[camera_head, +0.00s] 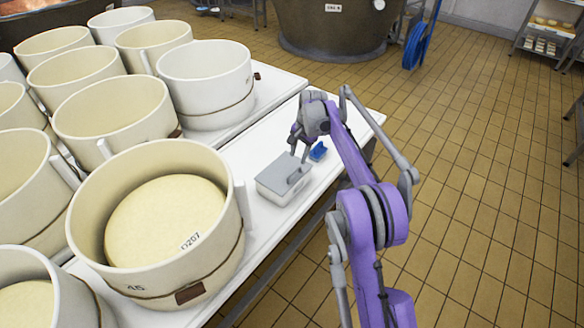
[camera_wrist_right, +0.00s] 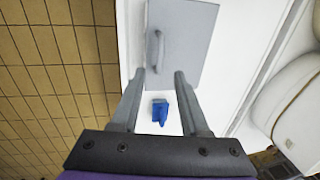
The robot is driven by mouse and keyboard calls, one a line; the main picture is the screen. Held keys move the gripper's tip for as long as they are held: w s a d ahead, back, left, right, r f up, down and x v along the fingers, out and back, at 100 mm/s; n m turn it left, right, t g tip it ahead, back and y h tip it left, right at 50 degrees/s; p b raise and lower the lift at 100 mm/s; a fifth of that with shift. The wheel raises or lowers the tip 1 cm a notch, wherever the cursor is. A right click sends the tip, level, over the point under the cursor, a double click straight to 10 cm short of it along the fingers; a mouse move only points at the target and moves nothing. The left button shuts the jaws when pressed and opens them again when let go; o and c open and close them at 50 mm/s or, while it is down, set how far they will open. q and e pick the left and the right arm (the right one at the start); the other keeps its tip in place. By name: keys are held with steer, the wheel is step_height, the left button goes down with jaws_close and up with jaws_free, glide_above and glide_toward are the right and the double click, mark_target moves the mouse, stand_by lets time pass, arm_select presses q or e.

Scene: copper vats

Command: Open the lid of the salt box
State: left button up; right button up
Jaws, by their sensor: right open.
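The salt box (camera_head: 278,187) is a small pale box on the white table, with a flat grey lid (camera_head: 278,171) lying shut on top. The lid also shows from above in the right wrist view (camera_wrist_right: 190,50), with a raised bar handle (camera_wrist_right: 156,50) near its left edge. My right gripper (camera_head: 299,153) is at the far side of the box, close to the handle. In the right wrist view its two fingers (camera_wrist_right: 159,76) are apart and point toward the handle, with nothing held. Whether a finger touches the lid, I cannot tell. My left gripper is not in view.
A small blue object (camera_head: 318,151) lies on the table (camera_head: 252,140) beside the box, under my right gripper. A large round mould with a cheese (camera_head: 160,220) stands left of the box, with several more moulds behind. Tiled floor lies to the right.

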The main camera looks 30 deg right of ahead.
mark_target(294, 171)
steer(key=f, duration=0.2)
steer(key=w+f, duration=0.1)
steer(key=f, duration=0.2)
steer(key=f+b, duration=0.1)
steer(key=f, duration=0.1)
steer(key=shift+w+a+f, duration=0.2)
steer(key=shift+a+f, duration=0.05)
jaws_close()
stand_by(1.1)
